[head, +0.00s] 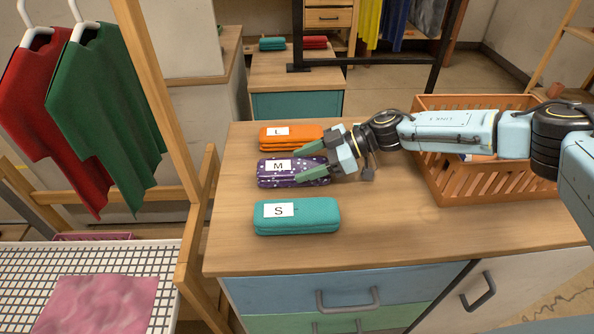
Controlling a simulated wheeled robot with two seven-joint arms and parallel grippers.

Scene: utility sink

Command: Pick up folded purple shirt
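The folded purple shirt (272,180) is dark purple with light dots and has a white label marked M. It lies on the wooden counter between a folded orange shirt (280,144) marked L and a folded teal shirt (310,222) marked S. My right gripper (304,162) reaches in from the right, over the right end of the purple shirt. Its two green fingers are spread apart, one near the shirt's far edge and one over its top. Whether they touch it I cannot tell. My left gripper is out of view.
An orange slatted basket (470,185) stands at the right of the counter (400,240), partly behind my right arm. Red and green shirts (105,110) hang at the left by a wooden frame. A white grid rack (30,265) holds pink cloth. The counter's front middle is clear.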

